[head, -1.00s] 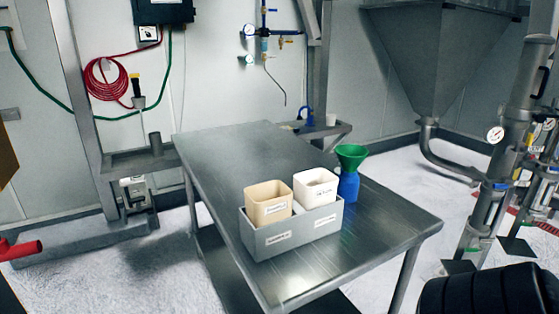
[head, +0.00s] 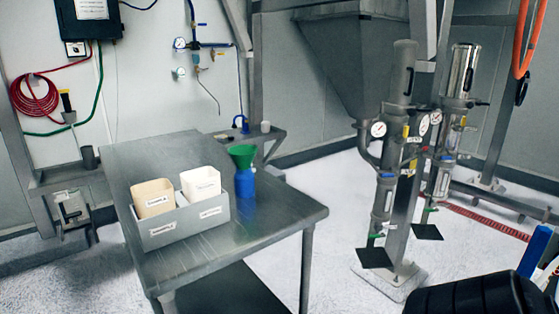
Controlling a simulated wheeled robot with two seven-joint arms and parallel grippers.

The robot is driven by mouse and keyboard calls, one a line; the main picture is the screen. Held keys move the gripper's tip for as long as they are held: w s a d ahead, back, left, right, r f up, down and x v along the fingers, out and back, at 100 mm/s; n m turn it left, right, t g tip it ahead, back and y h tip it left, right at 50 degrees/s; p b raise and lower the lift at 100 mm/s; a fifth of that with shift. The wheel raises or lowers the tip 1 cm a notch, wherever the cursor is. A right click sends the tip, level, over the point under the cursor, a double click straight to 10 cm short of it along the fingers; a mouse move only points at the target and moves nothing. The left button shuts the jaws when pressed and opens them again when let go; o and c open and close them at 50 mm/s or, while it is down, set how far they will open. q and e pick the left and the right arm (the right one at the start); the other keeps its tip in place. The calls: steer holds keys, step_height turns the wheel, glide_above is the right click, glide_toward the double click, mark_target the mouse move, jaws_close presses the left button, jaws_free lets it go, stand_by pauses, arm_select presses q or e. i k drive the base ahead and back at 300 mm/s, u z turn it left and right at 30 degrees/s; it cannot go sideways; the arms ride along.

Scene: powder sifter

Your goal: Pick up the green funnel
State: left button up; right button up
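The green funnel (head: 242,153) sits upright on top of a blue bottle (head: 245,183), wide mouth up. The bottle stands on the steel table (head: 270,212), just right of a grey two-part holder (head: 190,222). A black rounded part at the bottom right may be mine.
The grey holder carries a beige bin (head: 154,198) and a white bin (head: 201,182). The table's right end is clear. Behind stand a large hopper (head: 350,60) and vertical pipes with gauges (head: 395,150). A red hose coil (head: 35,97) hangs on the left wall.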

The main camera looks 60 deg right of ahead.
mark_target(243, 156)
steer(key=z, duration=1)
steer(key=i, duration=0.35)
